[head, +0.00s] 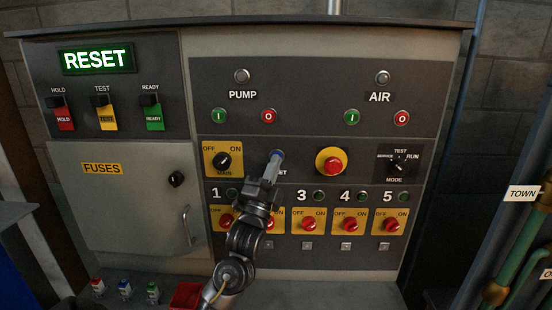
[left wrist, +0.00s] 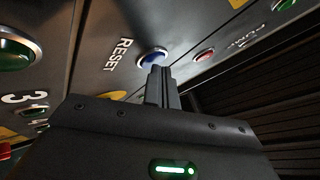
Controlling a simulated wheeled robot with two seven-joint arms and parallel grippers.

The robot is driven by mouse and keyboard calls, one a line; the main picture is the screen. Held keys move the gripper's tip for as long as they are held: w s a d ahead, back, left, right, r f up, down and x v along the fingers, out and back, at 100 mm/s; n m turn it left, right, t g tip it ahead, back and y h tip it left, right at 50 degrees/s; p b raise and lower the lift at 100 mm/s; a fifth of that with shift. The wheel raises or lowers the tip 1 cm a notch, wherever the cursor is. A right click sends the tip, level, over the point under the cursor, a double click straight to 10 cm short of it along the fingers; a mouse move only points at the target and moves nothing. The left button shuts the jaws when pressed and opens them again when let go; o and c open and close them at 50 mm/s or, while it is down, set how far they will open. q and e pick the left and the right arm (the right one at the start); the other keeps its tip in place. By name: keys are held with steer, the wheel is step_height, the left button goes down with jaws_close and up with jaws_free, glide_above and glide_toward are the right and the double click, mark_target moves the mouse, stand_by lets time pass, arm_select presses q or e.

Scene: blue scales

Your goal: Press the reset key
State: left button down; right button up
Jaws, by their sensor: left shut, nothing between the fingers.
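The reset key is a round blue button (left wrist: 152,57) in a chrome ring, beside the word RESET on the dark panel. In the head view its blue top (head: 278,153) shows just beyond my left gripper (head: 274,163), which hides most of it and part of its label. My left gripper is shut and empty. In the left wrist view its fingertips (left wrist: 160,69) overlap the near edge of the blue button; I cannot tell whether they touch it. My right gripper is not in view.
A lit green RESET sign (head: 96,59) is at the top left. The MAIN switch (head: 223,161) is left of the key and a red emergency knob (head: 332,165) right of it. Numbered red switches sit below, pump buttons (head: 269,116) above. A fuse door (head: 126,200) has a projecting handle.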

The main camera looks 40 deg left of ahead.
arm_select(q)
steer(key=shift+w+a, duration=0.1)
stand_by(0.6)
steer(key=shift+s+d+p, duration=0.3)
steer(key=shift+s+d, duration=0.2)
steer(key=shift+s, duration=0.15)
steer(key=shift+s+d+p, duration=0.35)
steer(key=shift+s+d, duration=0.4)
steer(key=shift+s, duration=0.25)
steer(key=shift+s+d+p, duration=0.3)
steer(key=shift+s+d, duration=0.45)
steer(key=shift+s, duration=0.25)
